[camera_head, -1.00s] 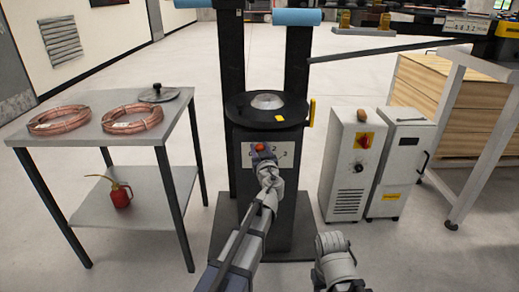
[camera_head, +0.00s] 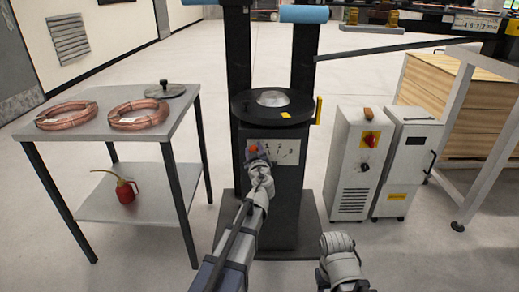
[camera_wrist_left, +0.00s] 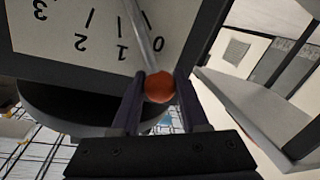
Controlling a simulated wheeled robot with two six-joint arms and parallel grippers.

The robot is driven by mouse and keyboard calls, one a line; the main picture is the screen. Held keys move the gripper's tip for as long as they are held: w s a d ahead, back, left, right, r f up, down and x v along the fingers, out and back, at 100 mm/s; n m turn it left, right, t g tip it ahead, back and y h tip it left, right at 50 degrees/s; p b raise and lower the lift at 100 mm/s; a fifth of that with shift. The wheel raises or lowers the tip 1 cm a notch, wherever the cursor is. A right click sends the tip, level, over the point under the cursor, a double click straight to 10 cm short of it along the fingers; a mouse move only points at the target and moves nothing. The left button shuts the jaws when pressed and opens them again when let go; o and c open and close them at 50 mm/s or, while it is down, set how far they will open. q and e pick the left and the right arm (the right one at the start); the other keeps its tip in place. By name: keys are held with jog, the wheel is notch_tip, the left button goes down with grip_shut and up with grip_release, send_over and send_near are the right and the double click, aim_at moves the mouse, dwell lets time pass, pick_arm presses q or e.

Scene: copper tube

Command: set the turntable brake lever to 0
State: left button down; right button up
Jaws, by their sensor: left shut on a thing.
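The turntable brake lever is a thin metal rod with an orange ball knob (camera_wrist_left: 159,87), in front of a white dial plate (camera_wrist_left: 75,35) marked 0 to 3. In the left wrist view the rod passes between the numerals 1 and 0. My left gripper (camera_wrist_left: 160,90) is shut on the knob, one dark finger on each side. In the head view the knob (camera_head: 253,149) is at the plate's left part, and my gripper hides some of the numerals. The turntable (camera_head: 271,103) is the black disc on top of the pedestal.
A grey table (camera_head: 103,150) on the left carries two copper coils (camera_head: 66,115) and a lid (camera_head: 164,90), with a red oil can (camera_head: 126,191) on its shelf. Grey cabinets (camera_head: 352,165) stand close right of the pedestal. Floor between table and pedestal is clear.

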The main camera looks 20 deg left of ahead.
pick_arm(q)
jog(key=shift+s+a+f+n+b, duration=0.25)
jog(key=shift+a+f+n+b, duration=0.1)
jog(key=shift+a+f+n, duration=0.5)
jog(key=shift+r, duration=0.1)
jog(key=shift+c, duration=2.2)
grip_release()
jog(key=v, duration=0.8)
jog(key=shift+p, duration=0.35)
jog(key=shift+a, duration=0.1)
